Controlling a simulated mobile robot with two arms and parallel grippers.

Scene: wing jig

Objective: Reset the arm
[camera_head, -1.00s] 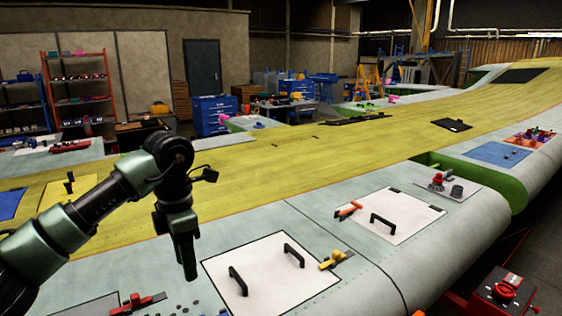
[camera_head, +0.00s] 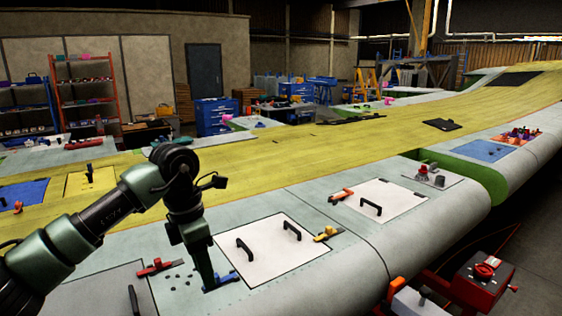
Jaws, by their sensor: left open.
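My left arm (camera_head: 100,220) comes in from the left, dark green and black, bent at the elbow. Its gripper (camera_head: 210,282) points down over the near edge of the wing, left of a white panel (camera_head: 275,262) with two black handles. The gripper is open and I see nothing held in it. Its tip overlaps a small blue clamp (camera_head: 228,281) in the picture; I cannot tell if they touch. My right gripper is not in view.
A red clamp (camera_head: 158,266) lies left of the gripper and a yellow clamp (camera_head: 327,234) lies at the white panel's right corner. Another white panel (camera_head: 400,205) lies farther right. A red box (camera_head: 482,283) stands by the wing's edge at lower right. The yellow wing skin (camera_head: 300,155) behind is mostly clear.

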